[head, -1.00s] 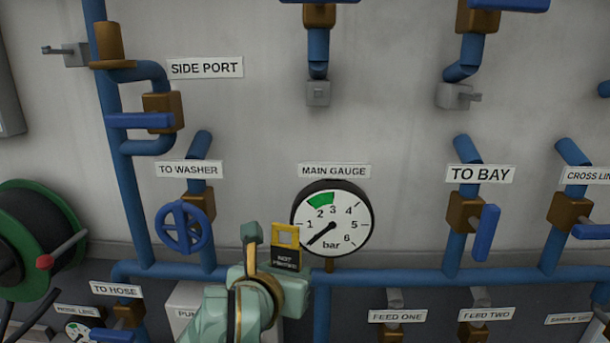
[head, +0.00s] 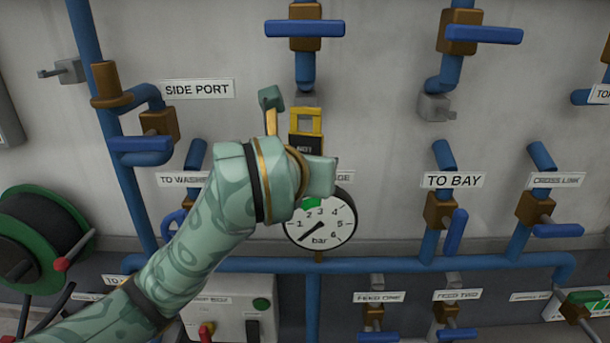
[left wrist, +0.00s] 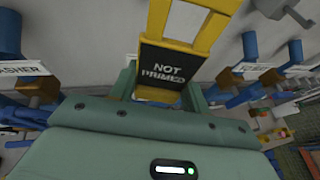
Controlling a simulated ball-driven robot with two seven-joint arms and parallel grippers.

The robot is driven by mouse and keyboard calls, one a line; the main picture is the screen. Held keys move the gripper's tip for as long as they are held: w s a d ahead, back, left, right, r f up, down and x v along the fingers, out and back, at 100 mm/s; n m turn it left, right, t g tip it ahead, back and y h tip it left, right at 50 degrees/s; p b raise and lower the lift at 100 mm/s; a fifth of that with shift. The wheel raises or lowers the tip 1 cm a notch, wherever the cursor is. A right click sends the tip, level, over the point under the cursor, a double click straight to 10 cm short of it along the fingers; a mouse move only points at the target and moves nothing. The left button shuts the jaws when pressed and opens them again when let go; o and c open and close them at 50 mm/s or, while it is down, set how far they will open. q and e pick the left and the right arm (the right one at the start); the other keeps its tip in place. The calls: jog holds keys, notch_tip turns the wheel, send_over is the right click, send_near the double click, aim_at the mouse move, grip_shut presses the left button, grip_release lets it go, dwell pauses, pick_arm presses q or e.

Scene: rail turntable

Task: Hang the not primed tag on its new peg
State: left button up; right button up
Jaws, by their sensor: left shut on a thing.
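The not primed tag (head: 306,132) is black with a yellow frame on top and white lettering. It also shows close up in the left wrist view (left wrist: 166,68), upright between the fingers. My left gripper (left wrist: 158,85) is shut on its lower part. In the head view my left gripper (head: 300,158) is raised in front of the wall, above the main gauge (head: 320,222). A grey peg (head: 434,107) sticks out of the wall to the right of the tag. Another grey peg (head: 62,71) is at the far left. Behind the tag a grey fitting (head: 306,100) is mostly hidden. My right gripper is not seen.
Blue pipes with brown valves cover the wall. A blue valve handle (head: 304,28) is just above the tag. The To Bay valve (head: 440,210) is to the right, the Side Port valve (head: 155,125) to the left. Bare wall (head: 375,110) lies right of the tag.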

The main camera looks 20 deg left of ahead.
pick_arm(q)
jog(key=shift+w+a+f+b, duration=0.2)
jog(key=shift+w+a+b, duration=0.2)
jog(key=shift+w+b, duration=0.85)
jog(key=shift+w+a+f+b, duration=0.2)
jog(key=shift+w+a+b, duration=0.25)
jog(key=shift+w+b, duration=0.8)
jog(key=shift+w+a+f+b, duration=0.2)
jog(key=shift+w+a+b, duration=0.35)
jog(key=shift+w, duration=1.2)
jog(key=shift+d, duration=0.15)
jog(key=o, duration=1)
